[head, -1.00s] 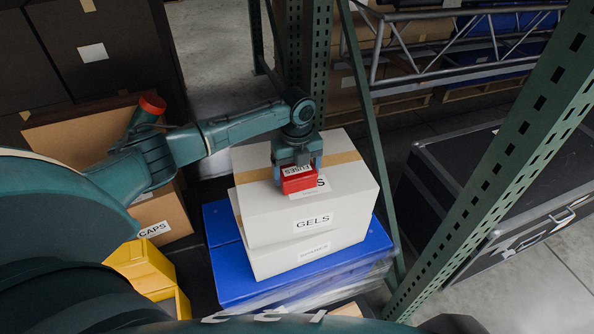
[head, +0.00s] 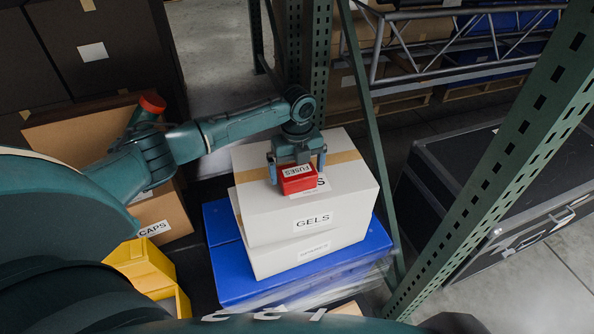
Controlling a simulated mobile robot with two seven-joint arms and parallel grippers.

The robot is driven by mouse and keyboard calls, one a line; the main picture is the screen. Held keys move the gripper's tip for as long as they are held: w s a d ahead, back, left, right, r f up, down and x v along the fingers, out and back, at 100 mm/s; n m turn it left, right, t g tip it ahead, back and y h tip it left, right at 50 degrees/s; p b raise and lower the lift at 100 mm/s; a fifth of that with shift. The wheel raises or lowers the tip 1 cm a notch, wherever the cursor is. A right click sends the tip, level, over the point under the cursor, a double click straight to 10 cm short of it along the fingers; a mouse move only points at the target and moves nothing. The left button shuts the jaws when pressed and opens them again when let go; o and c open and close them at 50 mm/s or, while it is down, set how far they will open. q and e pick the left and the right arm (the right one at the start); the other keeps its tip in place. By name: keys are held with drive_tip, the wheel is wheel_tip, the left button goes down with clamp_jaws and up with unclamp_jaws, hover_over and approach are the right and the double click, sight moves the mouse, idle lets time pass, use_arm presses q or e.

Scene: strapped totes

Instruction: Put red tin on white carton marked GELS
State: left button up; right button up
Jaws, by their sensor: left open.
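The red tin (head: 297,184), its white top label reading FUSES, rests on top of the white carton marked GELS (head: 265,225). The carton has a tan tape strip and is the upper of two stacked white cartons. My left gripper (head: 297,176) is open, with its two fingers apart on either side of the tin and a gap beside it. The tin covers part of a label on the carton's top. My right gripper is not in view.
The stack stands on a blue tote (head: 232,280) with clear wrap. A green rack post (head: 500,160) rises to the right. A carton marked CAPS (head: 165,215) and yellow bins (head: 140,262) are at left. A black case (head: 490,190) lies beyond the post.

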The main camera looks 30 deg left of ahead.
sight(297, 171)
use_arm(q)
wheel_tip(297, 171, up, 11)
drive_tip(key=s+d+f+n+t+h, duration=0.2)
drive_tip(key=s+d+f+n, duration=0.25)
drive_tip(key=d+f, duration=0.4)
drive_tip(key=s+d+f+n+t+h, duration=0.2)
drive_tip(key=s+d+f+n, duration=0.25)
drive_tip(key=d+f, duration=0.35)
drive_tip(key=s+a+f+n+t, duration=0.1)
drive_tip(key=s+a+n+t, duration=0.2)
drive_tip(key=s+n, duration=1.1)
drive_tip(key=t, duration=0.3)
drive_tip(key=shift+f+t, duration=0.15)
drive_tip(key=shift+t, duration=0.25)
drive_tip(key=shift+y, duration=0.3)
